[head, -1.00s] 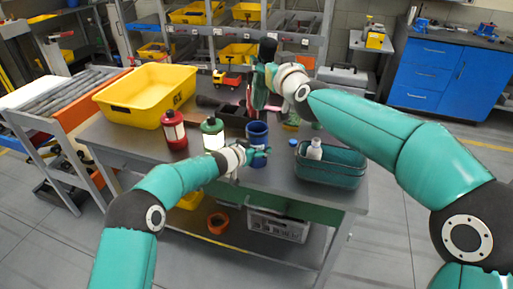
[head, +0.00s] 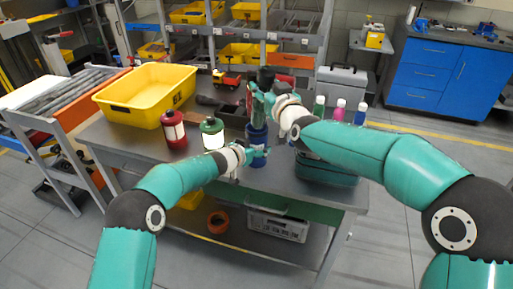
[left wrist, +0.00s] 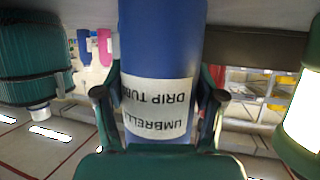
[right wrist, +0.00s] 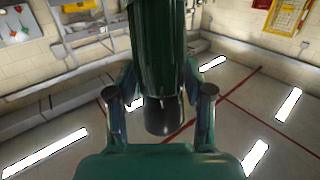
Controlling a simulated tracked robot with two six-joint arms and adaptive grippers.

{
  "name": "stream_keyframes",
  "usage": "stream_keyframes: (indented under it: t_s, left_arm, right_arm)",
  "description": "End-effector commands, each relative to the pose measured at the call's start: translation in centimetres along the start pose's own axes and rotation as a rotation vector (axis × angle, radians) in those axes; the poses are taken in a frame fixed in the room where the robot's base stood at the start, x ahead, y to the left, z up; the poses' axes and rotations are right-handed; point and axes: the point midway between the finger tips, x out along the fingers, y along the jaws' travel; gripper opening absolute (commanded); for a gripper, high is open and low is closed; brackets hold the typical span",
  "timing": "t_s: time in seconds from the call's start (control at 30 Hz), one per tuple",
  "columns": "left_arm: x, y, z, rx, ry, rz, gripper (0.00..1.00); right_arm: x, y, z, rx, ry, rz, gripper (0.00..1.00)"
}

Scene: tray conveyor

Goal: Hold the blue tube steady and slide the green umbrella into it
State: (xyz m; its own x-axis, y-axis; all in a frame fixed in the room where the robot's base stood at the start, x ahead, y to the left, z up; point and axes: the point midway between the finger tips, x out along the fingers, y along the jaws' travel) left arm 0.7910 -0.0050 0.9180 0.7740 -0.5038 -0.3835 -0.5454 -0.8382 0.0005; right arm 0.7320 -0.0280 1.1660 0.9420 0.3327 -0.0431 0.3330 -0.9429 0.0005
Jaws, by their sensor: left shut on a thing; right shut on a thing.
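The blue tube (head: 257,158) stands upright near the front of the table. My left gripper (head: 254,156) is shut around it from the left. In the left wrist view the tube (left wrist: 160,40) sits between the fingers, with its white label reading "umbrella drip tube" upside down. My right gripper (head: 264,106) is shut on the green umbrella (head: 257,112), held roughly upright directly over the tube's mouth. In the right wrist view the umbrella (right wrist: 158,40) is between the fingers with a dark end showing. The umbrella's lower end meets the tube's rim; how far inside it is, I cannot tell.
A teal basket (head: 325,172) is to the right, partly behind my right arm. Several bottles (head: 340,110) show beyond that arm. A yellow bin (head: 112,103) is at the table's left.

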Motion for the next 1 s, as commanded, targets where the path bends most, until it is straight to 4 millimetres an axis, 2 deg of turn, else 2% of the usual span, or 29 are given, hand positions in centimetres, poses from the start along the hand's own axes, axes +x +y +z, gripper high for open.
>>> stream_keyframes:
  t_s: [0.3,0.33,0.47,0.5,0.83,1.0]
  left_arm:
    - [0.0,0.0,0.0,0.000,0.000,0.001,0.32]
    - [0.0,0.0,0.0,0.000,0.000,0.001,0.32]
    - [0.0,0.0,0.0,0.000,0.000,0.000,0.32]
    - [0.0,0.0,0.0,0.000,0.000,0.000,0.32]
    - [0.0,0.0,0.0,0.000,0.000,0.001,0.32]
    - [0.0,0.0,0.0,0.000,0.000,0.000,0.32]
  right_arm:
    - [0.1,0.0,2.2,0.000,0.001,0.000,0.00]
    - [0.1,0.0,2.0,0.000,0.003,0.001,0.56]
    - [0.1,0.0,2.0,0.000,0.002,0.000,0.78]
    - [0.1,0.0,2.0,0.000,0.002,0.000,0.80]
    - [0.0,0.0,2.2,0.001,-0.003,-0.001,0.80]
    - [-1.1,0.0,2.1,0.001,-0.001,0.000,0.80]
